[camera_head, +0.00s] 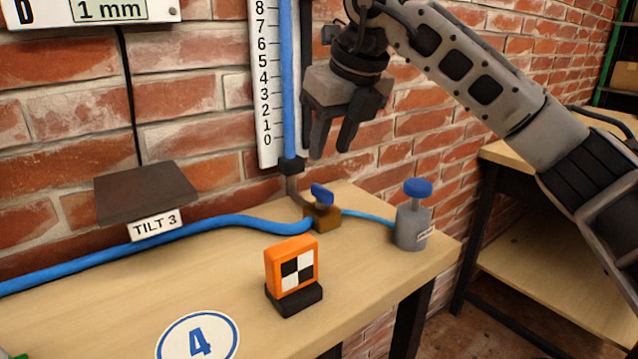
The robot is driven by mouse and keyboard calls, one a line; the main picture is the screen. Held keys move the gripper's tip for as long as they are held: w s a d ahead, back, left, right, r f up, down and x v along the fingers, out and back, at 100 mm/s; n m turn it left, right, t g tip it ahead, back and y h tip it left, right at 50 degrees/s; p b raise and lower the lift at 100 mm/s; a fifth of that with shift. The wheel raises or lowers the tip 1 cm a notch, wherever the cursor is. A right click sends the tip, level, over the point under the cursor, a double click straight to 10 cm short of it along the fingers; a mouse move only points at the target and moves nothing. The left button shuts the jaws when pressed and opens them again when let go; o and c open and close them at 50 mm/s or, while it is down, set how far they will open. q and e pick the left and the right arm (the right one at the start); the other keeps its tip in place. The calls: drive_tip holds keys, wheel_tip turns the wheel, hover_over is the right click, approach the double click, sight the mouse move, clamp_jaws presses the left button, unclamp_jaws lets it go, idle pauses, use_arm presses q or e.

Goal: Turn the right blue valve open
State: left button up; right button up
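A blue valve handle (322,194) sits on a brass valve body (323,217) near the back of the wooden bench, below the scale tube. Blue hose runs into it from the left, and a thinner blue hose leaves it to the right. My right gripper (333,154) comes in from the upper right and hangs above the valve handle, fingers pointing down. Its two fingers are apart with nothing between them, and it does not appear to touch the valve. My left gripper is not in view.
A grey cylinder with a blue knob (413,218) stands right of the valve. An orange block with a checker target (291,268) stands in front. A vertical scale (267,100) with a blue tube is on the brick wall. A dark tilt plate (146,193) is at left.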

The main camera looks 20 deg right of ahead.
sight(317, 185)
drive_tip(key=x, duration=0.8)
drive_tip(key=shift+f+b, duration=0.1)
drive_tip(key=shift+b, duration=0.25)
clamp_jaws()
